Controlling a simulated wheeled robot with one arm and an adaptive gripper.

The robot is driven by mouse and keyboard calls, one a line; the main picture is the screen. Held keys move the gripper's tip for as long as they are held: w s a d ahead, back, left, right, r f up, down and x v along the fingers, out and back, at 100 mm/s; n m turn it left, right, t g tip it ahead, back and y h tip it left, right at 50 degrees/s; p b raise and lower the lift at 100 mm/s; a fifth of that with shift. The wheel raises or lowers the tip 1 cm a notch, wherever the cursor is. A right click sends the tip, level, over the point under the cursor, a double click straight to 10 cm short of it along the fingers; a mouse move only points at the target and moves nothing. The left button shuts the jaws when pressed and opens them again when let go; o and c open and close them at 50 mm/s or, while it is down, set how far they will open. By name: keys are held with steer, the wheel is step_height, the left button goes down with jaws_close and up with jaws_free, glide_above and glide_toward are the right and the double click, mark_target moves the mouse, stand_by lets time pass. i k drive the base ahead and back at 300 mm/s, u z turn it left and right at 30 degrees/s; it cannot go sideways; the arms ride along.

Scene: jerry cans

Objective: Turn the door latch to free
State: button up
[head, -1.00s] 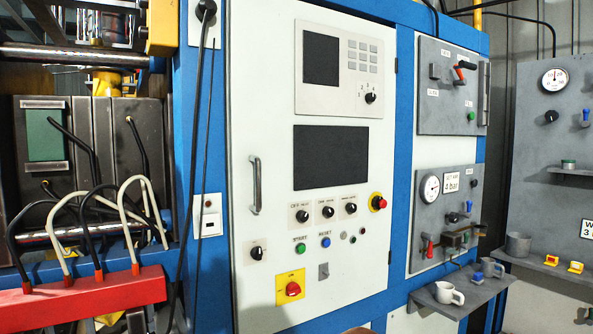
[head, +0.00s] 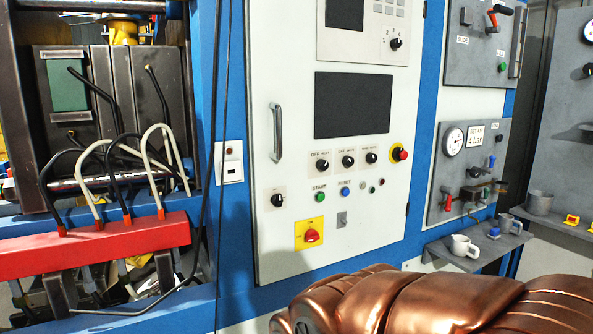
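A grey door panel (head: 478,62) is mounted on the blue frame at the upper right and looks closed. Small labels sit by the lever, too small to read surely. A vertical handle bar (head: 519,50) runs along the door's right edge. My copper-coloured arm (head: 400,305) fills the bottom right, well below the door and apart from it. My gripper is not visible.
A white cabinet (head: 300,110) with a screen, knobs and buttons stands in the middle. Below the grey door are a gauge panel (head: 462,175) and a shelf (head: 465,258) holding a white mug (head: 464,246). A red manifold with hoses (head: 100,245) is at left.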

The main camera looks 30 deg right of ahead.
mark_target(277, 199)
steer(key=k, duration=0.5)
steer(key=u, duration=1.2)
steer(key=i, duration=0.7)
steer(key=z, duration=1.2)
